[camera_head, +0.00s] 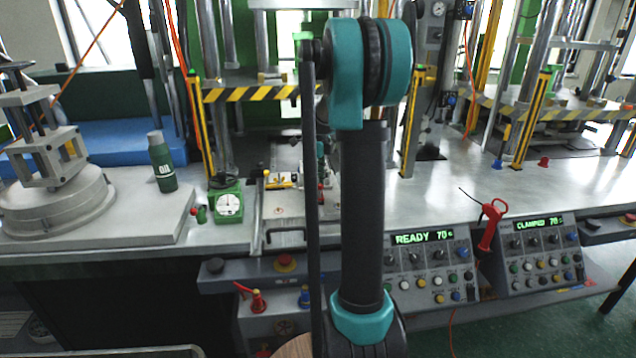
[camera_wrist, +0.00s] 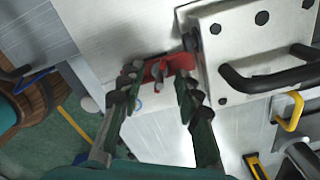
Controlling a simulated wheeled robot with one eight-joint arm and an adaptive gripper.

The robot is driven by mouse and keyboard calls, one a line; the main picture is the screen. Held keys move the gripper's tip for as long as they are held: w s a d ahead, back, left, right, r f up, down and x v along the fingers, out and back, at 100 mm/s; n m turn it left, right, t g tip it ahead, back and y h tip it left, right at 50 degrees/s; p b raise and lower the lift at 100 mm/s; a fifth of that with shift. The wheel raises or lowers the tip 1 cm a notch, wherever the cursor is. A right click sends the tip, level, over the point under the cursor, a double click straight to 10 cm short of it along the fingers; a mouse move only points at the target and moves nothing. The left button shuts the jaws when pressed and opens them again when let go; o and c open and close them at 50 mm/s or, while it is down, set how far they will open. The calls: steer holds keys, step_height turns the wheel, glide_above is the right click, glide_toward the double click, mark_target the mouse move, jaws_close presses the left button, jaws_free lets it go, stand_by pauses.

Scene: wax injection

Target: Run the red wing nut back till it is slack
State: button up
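The red wing nut (camera_wrist: 165,67) shows in the wrist view at the left edge of a bright metal plate block. My gripper (camera_wrist: 160,80) has its two dark, jointed fingers apart, one on either side of the nut near the tips. A gap seems to show at the left finger; contact at the right finger cannot be made out. In the head view my own arm stands in front of the work area, and only a small red part (camera_head: 321,192) shows beside it; my gripper is hidden there.
The plate block (camera_wrist: 245,45) carries a black handle (camera_wrist: 270,78) close right of my fingers. A yellow hook-shaped handle (camera_wrist: 291,112) lies beyond. In the head view, a green dial gauge (camera_head: 229,204) and oil bottle (camera_head: 162,163) stand left; control panels (camera_head: 432,265) line the front right.

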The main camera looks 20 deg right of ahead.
steer(key=shift+f, duration=0.1)
steer(key=shift+c, duration=0.4)
jaws_close()
steer(key=shift+n, duration=0.4)
